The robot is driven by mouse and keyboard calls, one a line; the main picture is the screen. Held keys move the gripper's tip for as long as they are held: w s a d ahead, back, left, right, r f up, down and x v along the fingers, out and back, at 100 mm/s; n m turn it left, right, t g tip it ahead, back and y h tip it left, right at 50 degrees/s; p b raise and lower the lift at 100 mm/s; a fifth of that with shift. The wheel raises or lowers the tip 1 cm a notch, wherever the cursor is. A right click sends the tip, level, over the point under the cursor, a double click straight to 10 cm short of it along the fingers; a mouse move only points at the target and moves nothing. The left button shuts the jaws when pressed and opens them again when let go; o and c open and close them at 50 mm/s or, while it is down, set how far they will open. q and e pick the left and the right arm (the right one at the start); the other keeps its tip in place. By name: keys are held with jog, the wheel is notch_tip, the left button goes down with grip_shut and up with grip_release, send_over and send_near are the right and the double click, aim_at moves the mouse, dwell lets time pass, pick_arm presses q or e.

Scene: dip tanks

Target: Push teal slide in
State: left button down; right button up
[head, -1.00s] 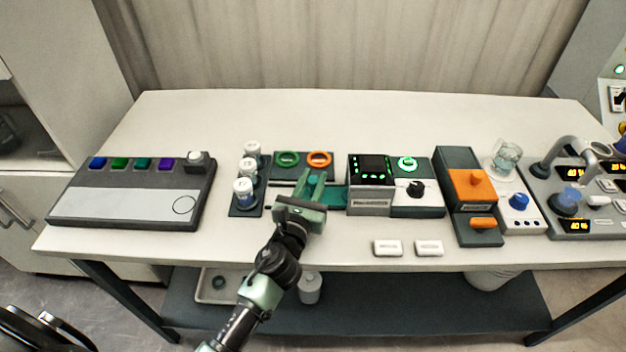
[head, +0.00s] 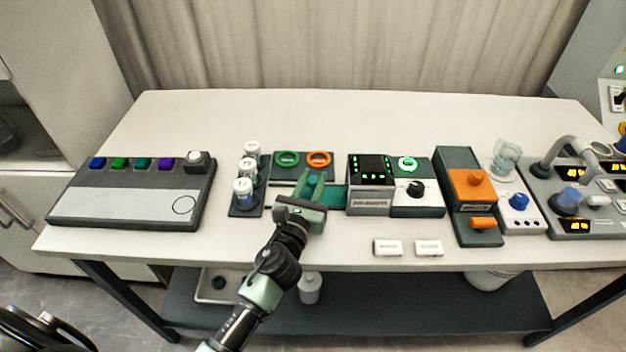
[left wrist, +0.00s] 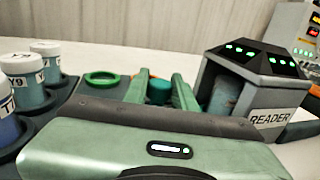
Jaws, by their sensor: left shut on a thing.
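The teal slide (head: 336,196) lies flat at the left side of the grey reader box (head: 370,203). Its right end meets the box. My left gripper (head: 313,183) reaches over the slide from the front and is shut on its round teal knob. In the left wrist view the knob (left wrist: 159,91) sits between the two green fingers, and the reader box (left wrist: 258,92) with green lights stands just right of them. My gripper hides part of the slide. My right gripper is not in view.
A rack of white-capped vials (head: 243,186) stands close on the left. A green ring (head: 287,159) and an orange ring (head: 318,158) lie behind the gripper. A black-knobbed unit (head: 416,208) adjoins the reader. Two small white labels (head: 388,248) lie in front.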

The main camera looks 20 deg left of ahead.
aim_at(327, 197)
pick_arm(q)
jog(key=shift+d, duration=0.15)
jog(key=shift+w+d, duration=0.2)
jog(key=shift+d, duration=0.55)
jog(key=shift+w+d, duration=0.2)
jog(key=shift+d, duration=0.55)
jog(key=c, duration=1.1)
grip_release()
jog(key=shift+c, duration=0.2)
jog(key=shift+d, duration=0.1)
